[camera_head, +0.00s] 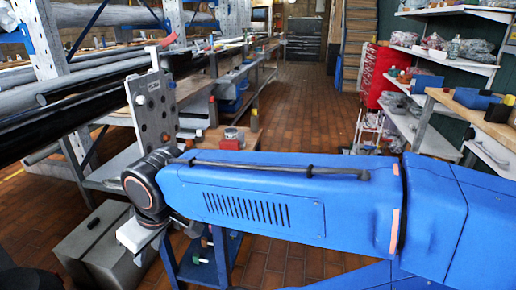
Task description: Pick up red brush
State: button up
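I cannot make out a brush for certain. A small red object (168,41) shows at the top edge of an upright grey perforated plate (153,108); it is too small to tell what it is. Another small red item (231,139) lies on a low bench behind my blue arm, beside a round tin. My arm reaches across from the right to a dark joint at left, close to the plate. I cannot make out my gripper's fingers in this view, and my arm hides part of the bench and floor.
Racks of long pipes (95,85) fill the left side. A grey box (100,250) stands on the floor at lower left. Shelves (440,50) and a wooden-topped bench (470,110) line the right. A brick-tiled aisle (300,100) lies free in the middle.

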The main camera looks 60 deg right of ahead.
aim_at(225, 144)
jog(key=z, duration=1.55)
